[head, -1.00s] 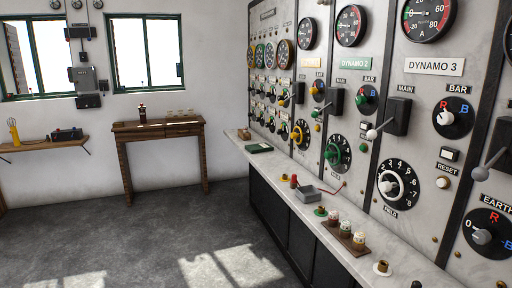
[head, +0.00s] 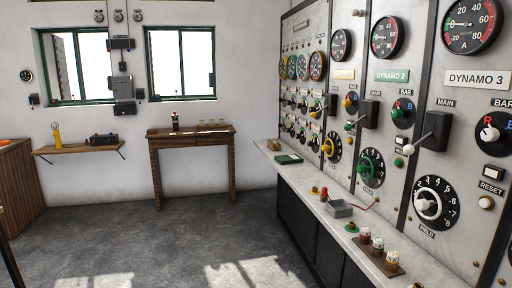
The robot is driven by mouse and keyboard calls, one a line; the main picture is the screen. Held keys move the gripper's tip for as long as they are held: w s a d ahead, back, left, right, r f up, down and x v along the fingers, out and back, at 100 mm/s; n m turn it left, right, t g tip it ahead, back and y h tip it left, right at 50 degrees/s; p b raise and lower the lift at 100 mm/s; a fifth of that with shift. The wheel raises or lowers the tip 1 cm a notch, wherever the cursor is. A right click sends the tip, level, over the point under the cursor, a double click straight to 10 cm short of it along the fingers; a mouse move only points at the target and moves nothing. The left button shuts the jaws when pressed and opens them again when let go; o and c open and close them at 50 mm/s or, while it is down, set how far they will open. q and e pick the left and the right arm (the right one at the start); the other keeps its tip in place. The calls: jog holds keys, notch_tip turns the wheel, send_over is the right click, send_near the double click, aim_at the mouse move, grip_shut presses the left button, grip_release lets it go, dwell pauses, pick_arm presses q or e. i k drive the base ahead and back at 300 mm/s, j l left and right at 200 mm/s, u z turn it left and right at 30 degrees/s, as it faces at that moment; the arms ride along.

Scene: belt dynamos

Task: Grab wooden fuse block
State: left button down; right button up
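Neither of my grippers is in view.
On the ledge are a grey box (head: 339,209), a red knob-like piece (head: 324,194) and a green book (head: 289,159). A wooden table (head: 191,133) and a wall shelf (head: 77,148) stand at the back. The grey floor (head: 170,235) is clear.

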aim_at(274, 146)
jog(key=i+u, duration=0.3)
jog(key=i, duration=3.35)
jog(key=j, duration=0.1)
